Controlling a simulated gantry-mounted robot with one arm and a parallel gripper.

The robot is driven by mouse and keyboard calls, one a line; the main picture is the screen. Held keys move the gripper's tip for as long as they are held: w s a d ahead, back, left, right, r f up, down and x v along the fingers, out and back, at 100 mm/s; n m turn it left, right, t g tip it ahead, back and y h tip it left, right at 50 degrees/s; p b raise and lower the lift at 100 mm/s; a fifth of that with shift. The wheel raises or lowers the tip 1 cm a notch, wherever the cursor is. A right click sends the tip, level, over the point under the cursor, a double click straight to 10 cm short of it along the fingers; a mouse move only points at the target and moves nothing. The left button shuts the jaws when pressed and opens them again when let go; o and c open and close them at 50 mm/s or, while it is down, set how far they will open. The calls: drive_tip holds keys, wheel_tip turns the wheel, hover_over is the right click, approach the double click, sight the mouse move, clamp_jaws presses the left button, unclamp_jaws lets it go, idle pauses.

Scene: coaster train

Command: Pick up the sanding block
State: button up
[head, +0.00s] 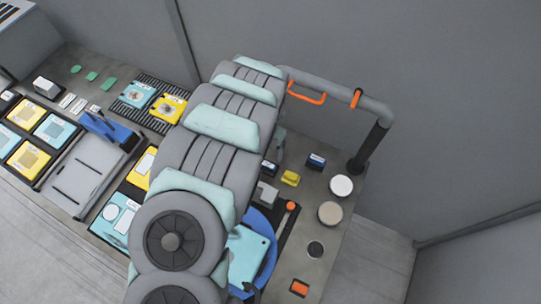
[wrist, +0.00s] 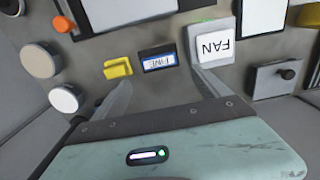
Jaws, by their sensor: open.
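The likely sanding block is a small dark-blue block with a white label (wrist: 158,61) that appears to read "FINE", lying on the grey bench in the wrist view. It also shows in the head view as a blue block (head: 316,161) right of my arm. My gripper (wrist: 162,78) is open and empty in the wrist view. Its two fingers point toward the block, which lies beyond the fingertips and between their lines. I cannot tell the height above the bench. In the head view my arm's large links hide much of the bench, and the fingers are not clear.
A yellow block (wrist: 118,68) lies just left of the blue block in the wrist view. A grey box with a "FAN" label (wrist: 212,45) stands close on the right, near the right finger. A white disc (head: 341,185) and a beige disc (head: 330,212) lie near the bench edge.

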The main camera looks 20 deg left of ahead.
hover_over(266, 164)
wheel_tip(266, 164, down, 5)
drive_tip(key=shift+w+f, duration=0.1)
drive_tip(key=shift+f, duration=0.5)
wheel_tip(266, 164, down, 3)
drive_tip(key=shift+d+r, duration=0.1)
drive_tip(key=shift+f, duration=0.65)
drive_tip(key=shift+c, duration=0.3)
drive_tip(key=c, duration=1.1)
drive_tip(key=shift+r, duration=0.1)
wheel_tip(266, 164, up, 20)
drive_tip(key=p, duration=0.7)
drive_tip(key=shift+p, duration=0.4)
